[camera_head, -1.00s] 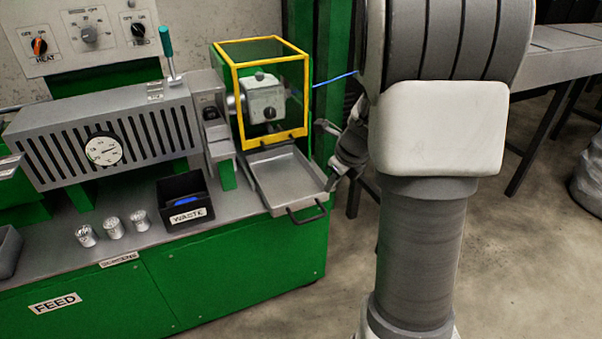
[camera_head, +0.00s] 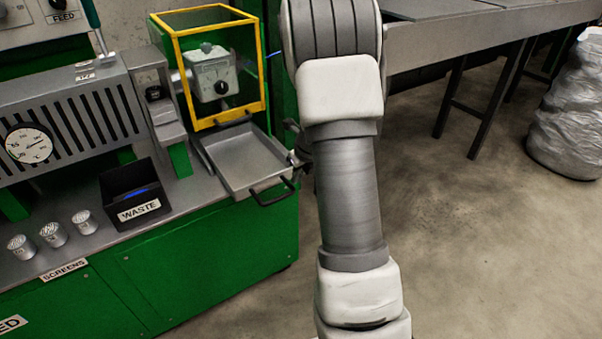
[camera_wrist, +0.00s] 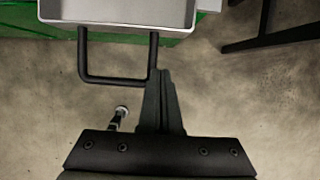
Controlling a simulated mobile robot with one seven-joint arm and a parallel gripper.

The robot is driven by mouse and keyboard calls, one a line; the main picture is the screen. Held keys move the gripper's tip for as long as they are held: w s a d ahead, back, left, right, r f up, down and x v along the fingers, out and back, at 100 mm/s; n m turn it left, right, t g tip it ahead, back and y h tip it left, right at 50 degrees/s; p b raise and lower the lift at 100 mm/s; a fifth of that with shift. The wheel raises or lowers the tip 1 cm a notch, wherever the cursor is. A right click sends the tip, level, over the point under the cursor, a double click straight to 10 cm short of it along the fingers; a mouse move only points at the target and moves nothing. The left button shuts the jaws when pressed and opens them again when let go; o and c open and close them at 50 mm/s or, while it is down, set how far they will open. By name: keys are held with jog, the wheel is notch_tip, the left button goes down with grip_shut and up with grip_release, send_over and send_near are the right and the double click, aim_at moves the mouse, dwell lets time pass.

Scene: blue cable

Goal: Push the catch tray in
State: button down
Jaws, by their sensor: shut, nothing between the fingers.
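The catch tray (camera_head: 239,161) is a shallow grey metal tray pulled out below the yellow-framed guard. It has a black bar handle (camera_head: 272,192) on its front edge. In the wrist view the tray's edge (camera_wrist: 120,12) is at the top, with the handle (camera_wrist: 118,80) hanging below it. My gripper (camera_wrist: 162,74) is shut and empty, with its tips beside the right end of the handle. I cannot tell whether they touch it. In the head view my gripper is mostly hidden behind my arm, at the tray's right side.
A yellow-framed guard box (camera_head: 212,66) stands behind the tray. A black WASTE bin (camera_head: 136,194) and several metal screens (camera_head: 53,234) sit on the bench to the left. A grey conveyor table (camera_head: 455,40) and a wrapped bundle (camera_head: 568,110) stand to the right. The floor in front is clear.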

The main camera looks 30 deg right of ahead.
aim_at(289, 169)
jog(key=shift+w+a+f, duration=0.1)
jog(key=shift+w+f, duration=0.05)
jog(key=shift+w, duration=1.95)
